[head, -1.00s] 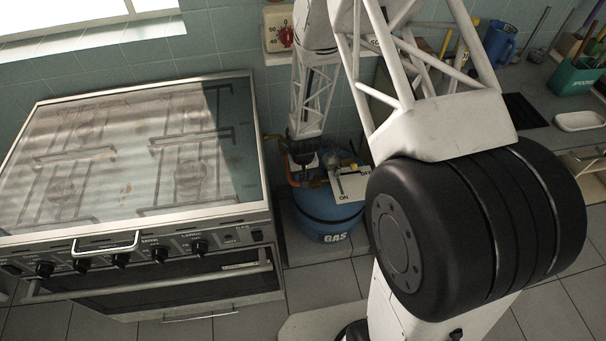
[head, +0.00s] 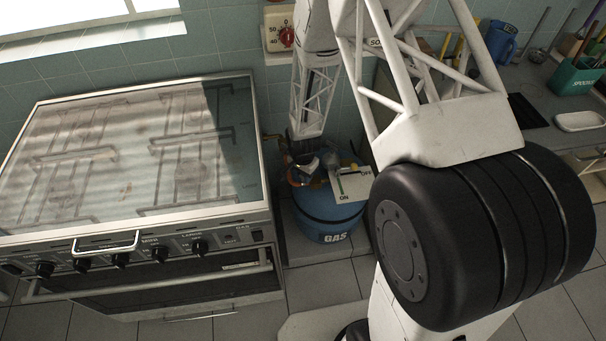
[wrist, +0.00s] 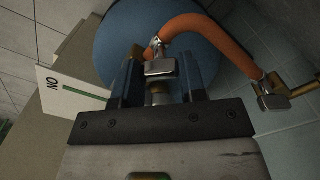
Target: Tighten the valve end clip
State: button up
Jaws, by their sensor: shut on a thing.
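The valve end clip (wrist: 161,68) is a small metal block on a band at the end of the orange hose (wrist: 192,27). It lies between the two fingers of my gripper (wrist: 166,78), which are shut on it. A brass-coloured fitting shows just below it, between the fingers. The blue gas cylinder (wrist: 120,28) lies behind; it also stands on the floor beside the stove in the head view (head: 330,218). In the head view the grip is too small and covered to make out. A second metal clip (wrist: 270,93) sits at the hose's other end.
A white ON/OFF card (head: 352,185) sits by the cylinder top, close to my gripper; it also shows in the wrist view (wrist: 60,92). The stove (head: 140,150) stands at left. A dial timer (head: 287,38) is on the tiled wall, and a counter (head: 555,90) is at right.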

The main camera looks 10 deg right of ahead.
jog(key=shift+m, duration=0.3)
jog(key=o, duration=0.9)
jog(key=shift+r, duration=0.1)
jog(key=shift+r, duration=3.8)
